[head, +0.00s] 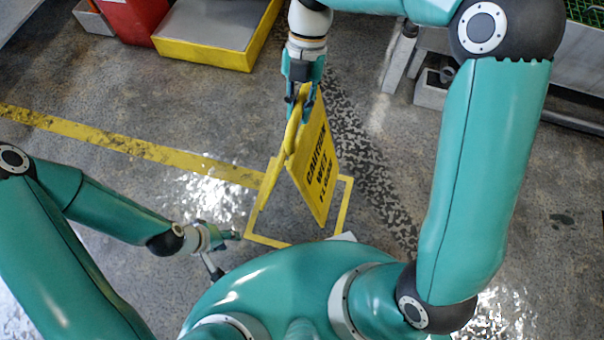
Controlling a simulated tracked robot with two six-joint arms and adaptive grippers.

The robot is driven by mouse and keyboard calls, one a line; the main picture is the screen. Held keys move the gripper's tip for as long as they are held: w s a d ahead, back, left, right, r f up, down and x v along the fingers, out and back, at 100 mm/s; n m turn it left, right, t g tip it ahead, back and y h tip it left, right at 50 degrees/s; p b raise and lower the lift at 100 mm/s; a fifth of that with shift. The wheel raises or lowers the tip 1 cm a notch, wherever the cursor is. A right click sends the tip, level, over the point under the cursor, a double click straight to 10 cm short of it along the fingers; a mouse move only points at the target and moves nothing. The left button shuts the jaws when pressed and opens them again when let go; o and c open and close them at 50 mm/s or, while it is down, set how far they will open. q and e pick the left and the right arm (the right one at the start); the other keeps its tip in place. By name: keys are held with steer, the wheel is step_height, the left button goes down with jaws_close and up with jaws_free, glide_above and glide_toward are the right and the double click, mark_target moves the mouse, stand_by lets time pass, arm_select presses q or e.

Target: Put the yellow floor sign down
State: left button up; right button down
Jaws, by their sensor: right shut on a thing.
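The yellow floor sign (318,165) is an A-shaped folding board with black lettering reading "CAUTION WET FLOOR". My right gripper (303,97), at top centre, is shut on the sign's top edge from above. The sign hangs or stands upright with its two panels spread. Its lower edges overlap a yellow square outline (344,205) painted on the floor. I cannot tell whether its feet touch the floor. My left gripper (228,240) is low, left of the sign and apart from it. Its fingers are too small to read clearly.
A yellow line (130,147) crosses the floor from the left towards the square. A yellow-edged tray (205,52) and a red container (133,18) stand at the top left. Grey metal structures (432,90) stand at the top right. Shiny wet-looking patches lie on the floor.

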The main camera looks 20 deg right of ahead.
step_height(320, 180, down, 20)
steer(key=b, duration=0.5)
steer(key=shift+r+b, duration=0.25)
steer(key=shift+b, duration=0.15)
steer(key=c, duration=1.1)
jaws_free()
steer(key=p+v, duration=0.4)
steer(key=v, duration=0.8)
